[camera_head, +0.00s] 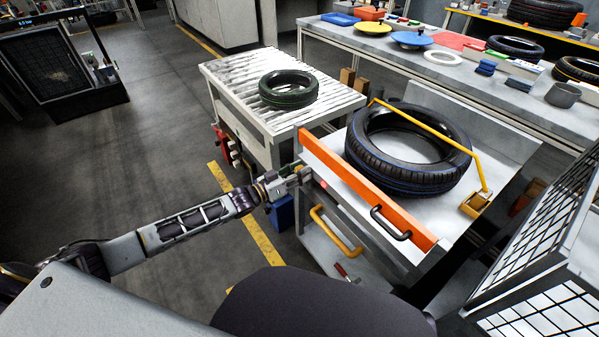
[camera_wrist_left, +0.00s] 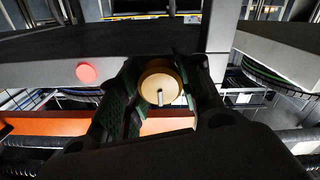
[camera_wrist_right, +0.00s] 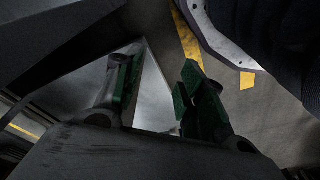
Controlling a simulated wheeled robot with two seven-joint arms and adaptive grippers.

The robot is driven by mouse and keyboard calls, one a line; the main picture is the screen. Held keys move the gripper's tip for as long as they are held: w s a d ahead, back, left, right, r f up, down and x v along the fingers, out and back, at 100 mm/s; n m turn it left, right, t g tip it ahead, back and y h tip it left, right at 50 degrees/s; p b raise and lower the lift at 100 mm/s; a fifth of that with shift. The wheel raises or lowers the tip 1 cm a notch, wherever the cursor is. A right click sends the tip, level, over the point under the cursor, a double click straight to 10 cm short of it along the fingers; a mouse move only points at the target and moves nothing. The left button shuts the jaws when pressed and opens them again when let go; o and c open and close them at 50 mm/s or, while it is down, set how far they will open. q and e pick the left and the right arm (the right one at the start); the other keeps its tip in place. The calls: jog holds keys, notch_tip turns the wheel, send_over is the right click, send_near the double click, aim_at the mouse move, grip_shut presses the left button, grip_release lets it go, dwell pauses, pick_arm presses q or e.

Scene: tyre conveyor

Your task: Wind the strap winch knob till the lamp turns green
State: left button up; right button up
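The winch knob (camera_wrist_left: 160,84) is a round tan disc with a small pale pin, on the grey frame of the cart. My left gripper (camera_head: 294,178) is at the cart's left corner. In the left wrist view its green-padded fingers (camera_wrist_left: 160,95) lie close against both sides of the knob and look shut on it. The lamp (camera_wrist_left: 86,73) beside the knob is red; it also shows in the head view (camera_head: 323,185). A yellow strap (camera_head: 430,125) runs over the big tyre (camera_head: 408,150) on the cart. My right gripper (camera_wrist_right: 157,88) is open and empty.
An orange board (camera_head: 365,190) with a black handle edges the cart; a yellow handle (camera_head: 335,231) is below. A roller conveyor (camera_head: 240,85) with a smaller tyre (camera_head: 288,89) stands behind. A wire cage (camera_head: 545,225) is at right.

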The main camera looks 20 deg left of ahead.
pick_arm(q)
jog(key=c, duration=0.3)
jog(key=shift+m+p, duration=0.35)
jog(key=shift+m, duration=0.15)
jog(key=m+p, duration=0.2)
jog(key=m, duration=0.4)
jog(key=shift+m+p, duration=0.4)
jog(key=shift+m, duration=1.2)
jog(key=shift+m+p, duration=0.35)
jog(key=shift+m, duration=0.75)
pick_arm(e)
jog(key=s+d+f+t, duration=0.1)
jog(key=d+f, duration=0.2)
jog(key=f, duration=0.9)
jog(key=shift+s+d, duration=0.25)
jog(key=shift+s, duration=0.05)
